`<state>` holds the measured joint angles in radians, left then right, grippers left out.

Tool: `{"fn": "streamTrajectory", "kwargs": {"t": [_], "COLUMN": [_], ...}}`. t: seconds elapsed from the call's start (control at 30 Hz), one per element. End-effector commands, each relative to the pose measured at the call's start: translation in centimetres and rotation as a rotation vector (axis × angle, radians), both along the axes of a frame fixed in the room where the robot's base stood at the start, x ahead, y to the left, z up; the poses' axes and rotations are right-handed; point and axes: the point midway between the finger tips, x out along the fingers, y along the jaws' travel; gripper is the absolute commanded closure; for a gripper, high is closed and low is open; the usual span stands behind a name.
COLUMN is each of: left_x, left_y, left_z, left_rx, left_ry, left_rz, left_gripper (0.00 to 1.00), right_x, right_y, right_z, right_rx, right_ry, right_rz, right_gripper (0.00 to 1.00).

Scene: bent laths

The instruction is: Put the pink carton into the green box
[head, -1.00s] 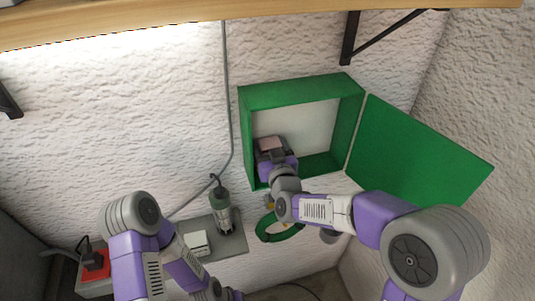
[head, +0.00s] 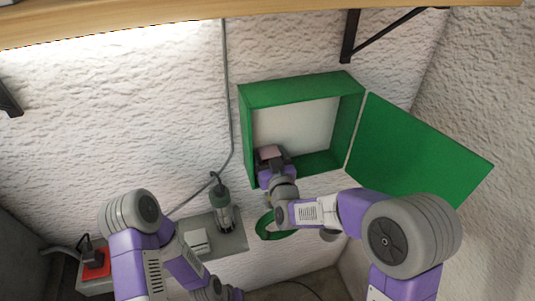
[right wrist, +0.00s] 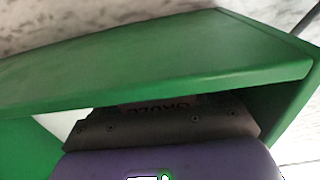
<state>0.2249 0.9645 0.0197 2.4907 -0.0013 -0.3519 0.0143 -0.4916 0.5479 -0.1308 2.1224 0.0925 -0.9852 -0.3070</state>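The green box (head: 300,93) is fixed on the white wall, with its front open and its green door (head: 420,150) swung out to the right. It also shows close up in the right wrist view (right wrist: 150,65). The pink carton (head: 270,153) is inside the lower left part of the box, between the fingers of my right gripper (head: 271,158). The gripper looks shut on it. In the right wrist view, only a dim lettered strip of the carton (right wrist: 160,103) shows past the gripper body. My left arm hangs at the lower left; its fingers are out of view.
A grey shelf (head: 235,243) below left of the box holds a dark green bottle-like item (head: 221,205) and a small white block (head: 196,241). A green ring (head: 265,228) hangs beneath the box. A wooden shelf (head: 200,15) runs above.

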Motion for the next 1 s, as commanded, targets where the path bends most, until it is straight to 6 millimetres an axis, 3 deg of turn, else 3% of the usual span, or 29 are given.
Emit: {"fn": "streamTrajectory", "kwargs": {"t": [0.3, 0.8, 1.0], "left_x": [0.0, 0.0, 0.0], "left_y": [0.0, 0.0, 0.0], "left_z": [0.8, -1.5, -1.7], "left_rx": [0.0, 0.0, 0.0], "left_ry": [0.0, 0.0, 0.0], "left_rz": [0.0, 0.0, 0.0], "left_gripper": [0.57, 0.57, 0.57], "right_x": [0.0, -9.2, -11.1], "right_y": [0.0, -3.0, -3.6], "right_z": [0.6, 0.2, 0.3], "right_rx": [0.0, 0.0, 0.0], "right_ry": [0.001, -0.001, 0.0], "right_rz": [0.0, 0.0, 0.0], "right_gripper": [0.26, 0.26, 0.26]}}
